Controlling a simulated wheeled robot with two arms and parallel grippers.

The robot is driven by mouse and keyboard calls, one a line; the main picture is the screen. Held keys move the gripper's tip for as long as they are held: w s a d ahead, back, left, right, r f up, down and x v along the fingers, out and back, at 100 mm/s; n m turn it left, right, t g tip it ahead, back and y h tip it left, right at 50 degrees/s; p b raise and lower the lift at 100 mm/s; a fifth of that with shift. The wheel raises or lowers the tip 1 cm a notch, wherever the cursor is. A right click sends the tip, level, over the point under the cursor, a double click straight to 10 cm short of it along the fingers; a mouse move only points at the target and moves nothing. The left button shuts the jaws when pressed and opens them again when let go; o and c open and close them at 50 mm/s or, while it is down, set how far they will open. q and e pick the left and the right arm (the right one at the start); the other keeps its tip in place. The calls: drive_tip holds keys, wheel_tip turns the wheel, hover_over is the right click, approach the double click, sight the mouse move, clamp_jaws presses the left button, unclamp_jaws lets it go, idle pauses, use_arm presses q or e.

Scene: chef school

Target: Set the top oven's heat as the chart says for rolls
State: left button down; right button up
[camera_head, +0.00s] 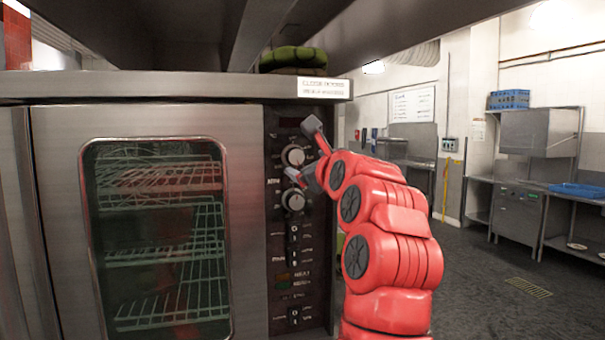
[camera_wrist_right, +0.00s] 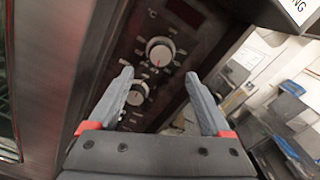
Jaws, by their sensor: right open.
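The steel oven (camera_head: 150,118) has a glass door at left and a dark control panel (camera_head: 283,255) on its right side. An upper knob (camera_head: 293,156) with a light face sits below a dark display (camera_head: 291,122); a second knob (camera_head: 293,200) is lower. In the right wrist view, the upper knob (camera_wrist_right: 160,52) carries a °C mark nearby and a small red mark on its lower face. My right gripper (camera_head: 300,148) is open in front of the panel, fingers around the upper knob's level; I cannot tell whether they touch it. My left gripper is out of view.
A white board with writing (camera_head: 412,104) hangs on the back wall, too small to read. A label (camera_head: 324,88) is on the oven's top edge. A green bundle (camera_head: 293,58) lies on top. Open floor (camera_head: 480,290) lies right; steel counters stand beyond.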

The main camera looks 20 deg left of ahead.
drive_tip(key=b+v, duration=0.3)
drive_tip(key=v, duration=0.7)
drive_tip(key=shift+s+d+b, duration=0.2)
drive_tip(key=shift+s+b, duration=0.05)
drive_tip(key=shift+b, duration=0.15)
